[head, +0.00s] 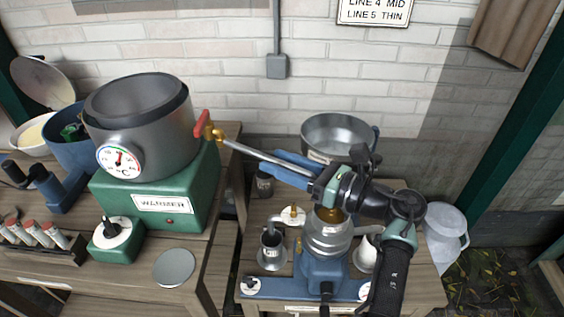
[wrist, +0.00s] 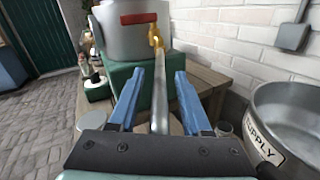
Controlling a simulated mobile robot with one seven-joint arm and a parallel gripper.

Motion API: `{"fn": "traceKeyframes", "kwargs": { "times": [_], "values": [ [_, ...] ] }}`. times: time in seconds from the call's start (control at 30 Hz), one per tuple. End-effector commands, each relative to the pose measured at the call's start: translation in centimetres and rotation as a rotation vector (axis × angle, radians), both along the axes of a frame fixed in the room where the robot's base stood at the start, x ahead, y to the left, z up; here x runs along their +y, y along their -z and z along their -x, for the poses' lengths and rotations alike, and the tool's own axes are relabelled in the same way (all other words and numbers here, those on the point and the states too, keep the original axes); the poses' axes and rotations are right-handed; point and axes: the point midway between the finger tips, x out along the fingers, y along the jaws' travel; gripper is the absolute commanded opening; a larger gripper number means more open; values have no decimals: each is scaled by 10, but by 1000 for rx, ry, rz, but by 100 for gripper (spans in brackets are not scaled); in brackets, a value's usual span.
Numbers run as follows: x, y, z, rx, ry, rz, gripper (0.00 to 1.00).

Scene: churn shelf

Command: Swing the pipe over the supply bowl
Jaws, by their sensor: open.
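The pipe (head: 238,147) is a thin grey tube. It runs from a brass tap (head: 209,131) with a red handle, on the warmer's pot, out to the right and under my gripper (head: 264,155). In the wrist view the pipe (wrist: 160,98) lies between the two blue fingers of my gripper (wrist: 160,76), which are open with a gap on each side. The pipe's free end is hidden by my gripper and wrist. The supply bowl (head: 335,128) is a wide metal bowl behind my gripper. In the wrist view the supply bowl (wrist: 290,115) is at the right, off the pipe's line.
The green warmer (head: 150,199) carries the grey pot (head: 140,125) with a dial. A brick wall (head: 240,60) closes the back.

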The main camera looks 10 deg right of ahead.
Motion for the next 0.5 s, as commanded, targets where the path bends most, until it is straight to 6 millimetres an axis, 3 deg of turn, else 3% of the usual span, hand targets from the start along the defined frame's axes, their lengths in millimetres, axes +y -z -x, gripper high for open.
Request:
{"fn": "traceKeyframes", "kwargs": {
  "times": [0.27, 0.5],
  "values": [
    [-12, 1, 9, -1, 3, 0, 48],
    [-52, 2, 42, -1, 5, 0, 48]
  ]
}}
